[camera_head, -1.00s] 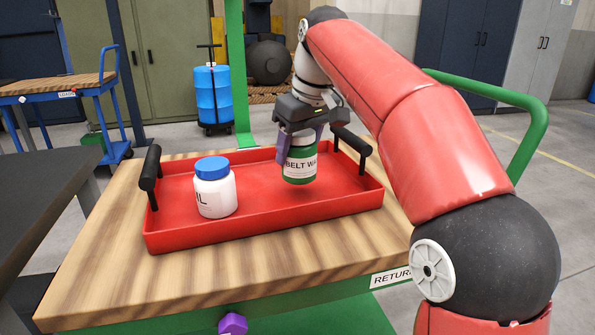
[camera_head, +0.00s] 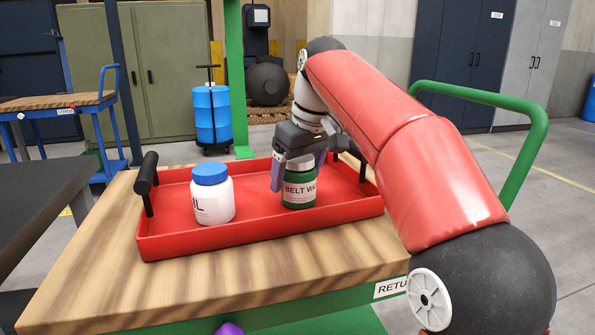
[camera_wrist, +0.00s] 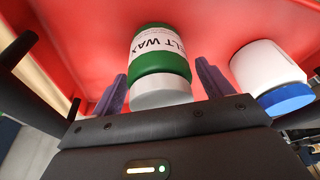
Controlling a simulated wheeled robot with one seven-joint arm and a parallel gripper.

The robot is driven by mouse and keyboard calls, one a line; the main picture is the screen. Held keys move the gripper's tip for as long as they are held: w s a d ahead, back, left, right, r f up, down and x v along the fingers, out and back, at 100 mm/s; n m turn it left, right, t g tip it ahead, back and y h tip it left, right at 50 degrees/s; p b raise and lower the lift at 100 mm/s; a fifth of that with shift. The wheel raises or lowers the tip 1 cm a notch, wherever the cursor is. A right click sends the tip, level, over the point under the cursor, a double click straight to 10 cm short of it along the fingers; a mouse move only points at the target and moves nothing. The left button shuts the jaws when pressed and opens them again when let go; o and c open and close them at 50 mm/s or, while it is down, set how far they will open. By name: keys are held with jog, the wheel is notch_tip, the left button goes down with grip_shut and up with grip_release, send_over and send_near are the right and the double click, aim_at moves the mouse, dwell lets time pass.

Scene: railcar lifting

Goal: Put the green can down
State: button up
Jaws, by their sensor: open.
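The green can (camera_head: 299,190), with a white label reading "BELT WA…" and a grey lid, stands upright in the red tray (camera_head: 190,243), right of its middle. In the wrist view the can (camera_wrist: 160,62) lies between the two purple fingers. My gripper (camera_head: 300,176) is open around the can's upper part, with a gap on each side in the wrist view (camera_wrist: 165,88). The can's base meets the tray floor. Part of its top is hidden by the gripper in the head view.
A white jar with a blue lid (camera_head: 212,196) stands in the tray left of the can; it also shows in the wrist view (camera_wrist: 268,72). Black handles (camera_head: 147,180) rise at the tray's ends. The tray sits on a wooden-topped green cart (camera_head: 200,285). Bare tray floor lies between jar and can.

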jog(key=p+v, duration=0.5)
jog(key=v, duration=0.7)
jog(key=shift+r, duration=0.15)
